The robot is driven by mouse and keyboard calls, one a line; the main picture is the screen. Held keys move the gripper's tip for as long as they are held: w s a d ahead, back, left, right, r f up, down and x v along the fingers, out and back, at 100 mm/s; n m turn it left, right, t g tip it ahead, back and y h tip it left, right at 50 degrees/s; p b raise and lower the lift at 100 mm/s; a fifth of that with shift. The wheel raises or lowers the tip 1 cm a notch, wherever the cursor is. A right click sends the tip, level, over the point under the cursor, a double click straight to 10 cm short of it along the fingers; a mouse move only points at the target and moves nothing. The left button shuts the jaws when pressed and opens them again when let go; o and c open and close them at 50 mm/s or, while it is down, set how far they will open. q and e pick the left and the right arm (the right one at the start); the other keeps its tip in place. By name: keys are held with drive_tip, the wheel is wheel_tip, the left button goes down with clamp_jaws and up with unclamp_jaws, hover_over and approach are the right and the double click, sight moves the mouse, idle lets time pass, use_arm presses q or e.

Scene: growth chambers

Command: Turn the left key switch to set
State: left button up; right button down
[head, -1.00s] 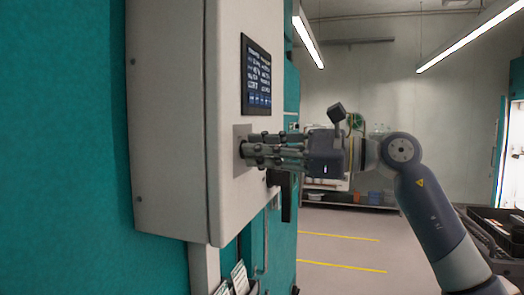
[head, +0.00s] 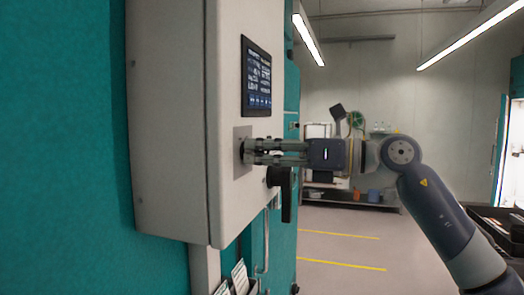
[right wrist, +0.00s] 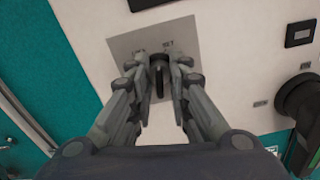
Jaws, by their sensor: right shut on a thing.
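The key switch (right wrist: 158,62) sits on a grey square plate (right wrist: 125,45) on the front of a pale control box; the plate also shows in the head view (head: 237,168). Its dark key stands out between my fingers in the right wrist view. Small labels are above it; the right one seems to read SET. My right gripper (right wrist: 159,83) is shut on the key, one finger pair on each side. In the head view the right gripper (head: 249,152) reaches in from the right, and its fingers hide most of the switch. My left gripper is not in view.
A lit screen (head: 256,77) is above the switch on the control box (head: 225,45). A black handle (head: 285,192) hangs just below my right fingers. Papers in a holder (head: 238,278) are lower down. Open floor with yellow lines (head: 340,265) lies to the right.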

drive_tip(key=shift+m+p, duration=0.3)
drive_tip(key=shift+m, duration=1.6)
drive_tip(key=c, duration=1.8)
unclamp_jaws()
drive_tip(key=v, duration=1.2)
